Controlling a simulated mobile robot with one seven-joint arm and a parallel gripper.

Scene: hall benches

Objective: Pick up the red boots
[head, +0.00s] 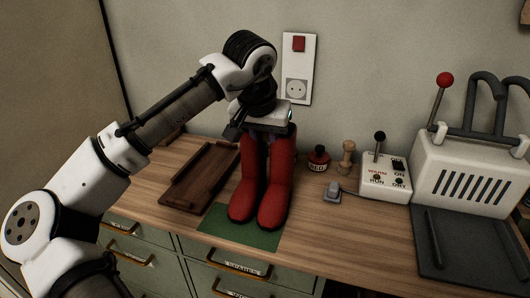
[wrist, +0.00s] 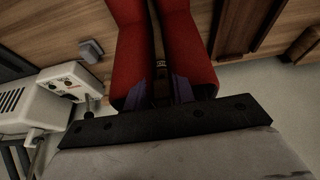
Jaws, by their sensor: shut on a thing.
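The red boots (head: 263,185) stand upright as a pair, toes toward the front of the wooden bench top. Their feet are on or just above a green mat (head: 238,232); I cannot tell if they touch it. My gripper (head: 264,128) is over the boots from above and shut on their upper part. In the wrist view the boots (wrist: 185,60) run up from the dark bar of my gripper (wrist: 160,112), with purple lining showing at their tops. The fingertips are mostly hidden.
A brown wooden tray (head: 203,172) lies left of the boots. Right of them are a dark red-labelled jar (head: 318,159), a wooden peg (head: 346,158), a small grey block (head: 333,192), a white switch box (head: 386,178) and a white lever machine (head: 470,172). A wall socket (head: 298,70) is behind.

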